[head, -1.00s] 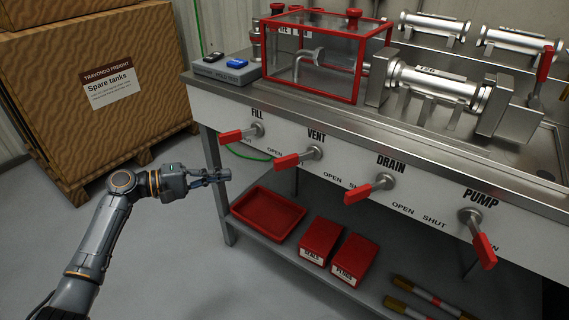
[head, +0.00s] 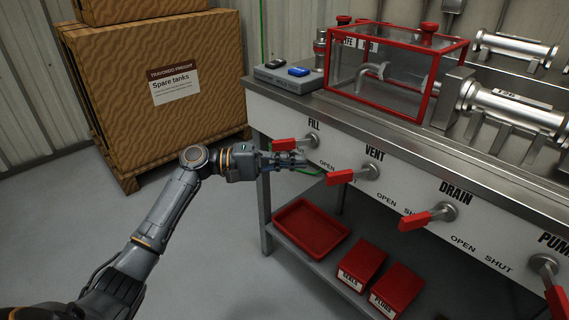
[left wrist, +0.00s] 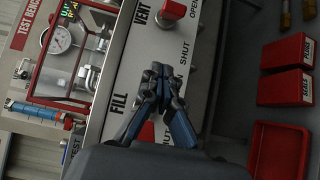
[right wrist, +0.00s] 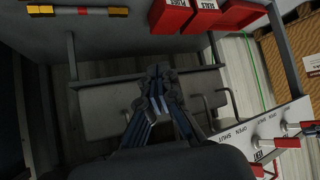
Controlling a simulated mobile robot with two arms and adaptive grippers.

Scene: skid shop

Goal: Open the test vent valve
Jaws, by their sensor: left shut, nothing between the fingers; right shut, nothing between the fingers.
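The vent valve is on the white front panel under the word VENT, with a round metal hub (head: 370,172) and a red lever (head: 341,177) pointing left. In the left wrist view its red lever (left wrist: 168,14) shows near the top edge, between the words OPEN and SHUT. My left gripper (head: 304,161) is shut and empty, just left of the vent lever and below the fill valve's red lever (head: 285,145). It also shows in the left wrist view (left wrist: 158,75). My right gripper (right wrist: 156,76) is shut and empty, seen only in the right wrist view.
The drain lever (head: 415,220) and pump lever (head: 556,298) are to the right. A red-framed clear box (head: 398,110) stands on the bench. A red tray (head: 283,222) and red bins (head: 362,264) are on the lower shelf. A wooden crate (head: 200,100) stands left, with clear floor before it.

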